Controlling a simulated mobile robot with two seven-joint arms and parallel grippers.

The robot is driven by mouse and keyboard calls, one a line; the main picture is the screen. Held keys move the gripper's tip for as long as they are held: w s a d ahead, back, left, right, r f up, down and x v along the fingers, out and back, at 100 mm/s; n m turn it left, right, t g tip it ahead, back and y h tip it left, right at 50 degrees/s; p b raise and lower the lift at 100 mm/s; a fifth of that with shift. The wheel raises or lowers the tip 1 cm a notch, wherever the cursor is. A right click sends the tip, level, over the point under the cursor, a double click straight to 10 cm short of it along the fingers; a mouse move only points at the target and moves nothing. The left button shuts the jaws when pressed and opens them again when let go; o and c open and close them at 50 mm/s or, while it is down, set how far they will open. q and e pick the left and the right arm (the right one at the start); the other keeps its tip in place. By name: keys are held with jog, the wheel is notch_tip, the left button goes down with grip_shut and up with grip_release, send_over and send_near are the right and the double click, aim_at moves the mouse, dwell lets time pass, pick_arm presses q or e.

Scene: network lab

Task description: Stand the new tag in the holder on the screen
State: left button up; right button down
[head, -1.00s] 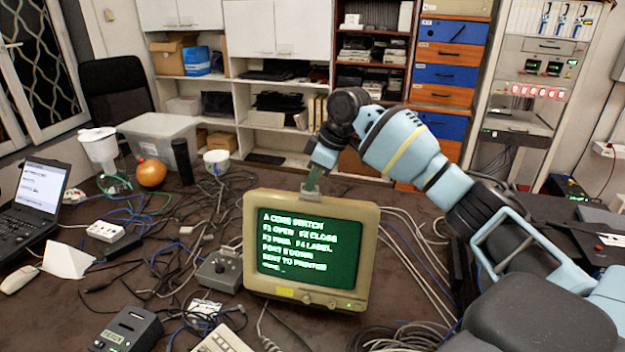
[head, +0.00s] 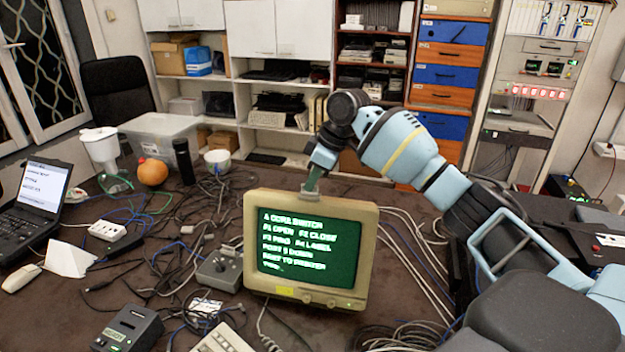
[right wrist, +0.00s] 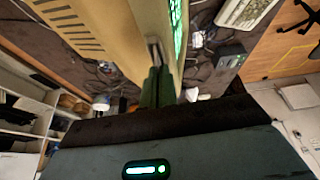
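My right gripper (head: 313,184) points down right at the holder. In the right wrist view its dark green fingers (right wrist: 157,86) are close together, against the holder. The new tag appears to be the thin piece between them, almost wholly hidden; I cannot tell how deep it sits in the holder. My left gripper is not in view.
A grey box with a knob (head: 220,270) stands left of the screen. A small label printer (head: 128,328), a keyboard (head: 225,340) and a small white card (head: 205,308) lie at the front. Loose cables cover much of the table. A laptop (head: 32,210) is at the far left.

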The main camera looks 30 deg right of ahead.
jog(key=c, duration=2.1)
grip_release()
jog(key=o, duration=0.5)
jog(key=shift+v, duration=3.95)
jog(key=shift+f, duration=0.1)
